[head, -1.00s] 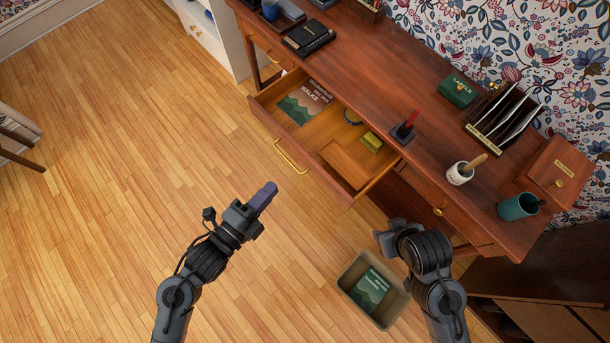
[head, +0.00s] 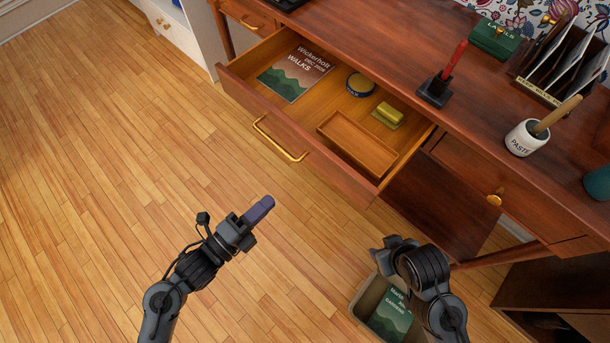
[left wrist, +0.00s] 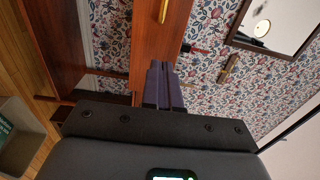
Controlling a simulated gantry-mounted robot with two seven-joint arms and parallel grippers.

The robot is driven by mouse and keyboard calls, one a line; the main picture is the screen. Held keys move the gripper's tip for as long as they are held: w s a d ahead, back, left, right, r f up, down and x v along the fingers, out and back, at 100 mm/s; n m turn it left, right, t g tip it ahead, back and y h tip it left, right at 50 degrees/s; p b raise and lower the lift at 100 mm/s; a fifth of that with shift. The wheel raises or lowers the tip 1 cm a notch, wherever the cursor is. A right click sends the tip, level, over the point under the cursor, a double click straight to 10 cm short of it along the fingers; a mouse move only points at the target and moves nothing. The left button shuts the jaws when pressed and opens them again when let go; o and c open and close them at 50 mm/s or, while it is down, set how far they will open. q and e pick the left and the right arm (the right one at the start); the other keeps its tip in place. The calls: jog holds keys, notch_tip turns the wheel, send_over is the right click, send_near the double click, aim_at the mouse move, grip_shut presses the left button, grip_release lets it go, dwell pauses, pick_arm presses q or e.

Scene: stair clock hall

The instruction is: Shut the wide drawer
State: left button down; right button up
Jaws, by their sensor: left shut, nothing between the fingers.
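The wide drawer (head: 230,88) is pulled out from the desk, with its brass handle (head: 278,140) on the front. Inside lie a Wickerholt walks booklet (head: 290,78), a round tin (head: 360,84), a yellow-green block (head: 388,115) and a wooden tray (head: 340,130). My left gripper (head: 262,208) is shut and empty, in front of the drawer and apart from the handle. In the left wrist view its fingers (left wrist: 163,88) are together, below a wooden front (left wrist: 160,50) with a brass handle. My right gripper (head: 380,252) is right of the left one, its fingers mostly hidden.
A bin (head: 362,308) with a green booklet stands on the floor beneath my right arm. The desk top (head: 400,55) holds a pen stand (head: 434,92), a paste pot (head: 524,140) and a labels box (head: 495,40). The floor left of the drawer is clear.

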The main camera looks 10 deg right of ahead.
pick_arm(q)
jog(key=b, duration=0.6)
send_near(315, 159)
jog(key=x, duration=0.5)
jog(key=shift+w+d, duration=0.5)
jog(key=shift+d, duration=0.15)
jog(key=shift+w, duration=0.1)
